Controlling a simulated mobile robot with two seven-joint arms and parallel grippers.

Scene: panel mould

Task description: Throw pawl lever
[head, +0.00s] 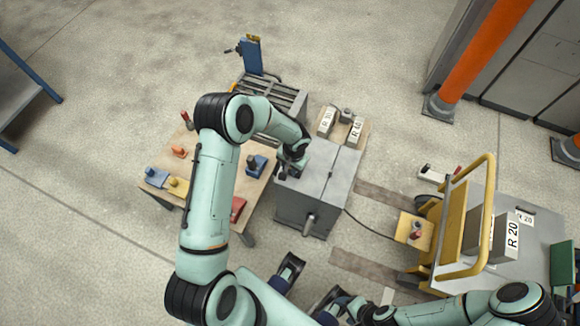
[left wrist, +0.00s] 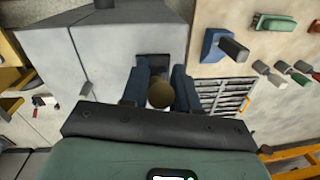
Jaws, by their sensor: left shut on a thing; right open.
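The grey machine housing (head: 300,202) stands in the middle of the head view, with a round lever or handle on its near face. My left gripper (head: 284,172) is at the housing's left edge, partly hidden by my arm. In the left wrist view, its two dark blue fingers stand on either side of a round brown knob (left wrist: 160,95), in front of a dark slot plate (left wrist: 179,64) on the housing. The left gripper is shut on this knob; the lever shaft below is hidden. My right gripper (head: 308,287) is open and empty at the bottom, apart from the housing.
A wooden bench (head: 208,158) with blue, yellow, red and orange tools stands left of the housing. A board with R-marked blocks (head: 355,131) is behind it. A cart with a yellow rail (head: 488,205) stands at the right. A cable crosses the floor beside the housing.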

